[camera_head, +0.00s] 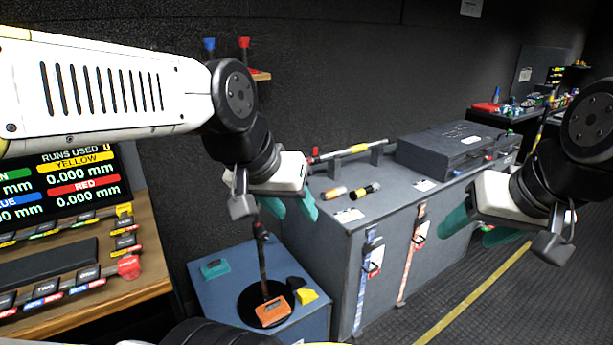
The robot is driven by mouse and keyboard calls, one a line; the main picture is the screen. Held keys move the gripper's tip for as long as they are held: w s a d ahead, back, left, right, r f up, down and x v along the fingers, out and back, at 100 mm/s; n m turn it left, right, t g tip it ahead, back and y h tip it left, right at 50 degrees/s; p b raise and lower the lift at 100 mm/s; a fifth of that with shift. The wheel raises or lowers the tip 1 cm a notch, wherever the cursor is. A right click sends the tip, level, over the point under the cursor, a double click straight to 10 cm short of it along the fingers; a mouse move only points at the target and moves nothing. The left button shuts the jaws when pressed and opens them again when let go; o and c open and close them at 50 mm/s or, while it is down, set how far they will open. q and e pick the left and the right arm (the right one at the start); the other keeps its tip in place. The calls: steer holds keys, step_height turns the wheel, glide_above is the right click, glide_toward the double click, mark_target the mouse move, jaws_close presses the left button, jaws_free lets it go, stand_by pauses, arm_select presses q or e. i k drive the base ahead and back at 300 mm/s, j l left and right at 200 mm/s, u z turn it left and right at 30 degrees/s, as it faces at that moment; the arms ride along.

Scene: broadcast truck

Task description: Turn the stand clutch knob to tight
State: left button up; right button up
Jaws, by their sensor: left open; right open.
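A dark stand pole (263,262) rises from a round black base (248,308) on a low blue-grey cabinet. A small dark collar with reddish marks (260,230) sits near the upper visible part of the pole. It may be the clutch knob; its setting is too small to read. My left gripper (292,211) has teal fingers spread apart and empty, just above and right of the collar in the picture. The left gripper and wrist hide whatever is above. My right gripper (478,231) is open and empty, far to the right, in front of the long grey cabinet.
The long grey cabinet (320,262) stands right behind. A console desk (150,272) is at left. Floor is clear at right.

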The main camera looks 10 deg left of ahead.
mark_target(262, 235)
steer(key=u, duration=1)
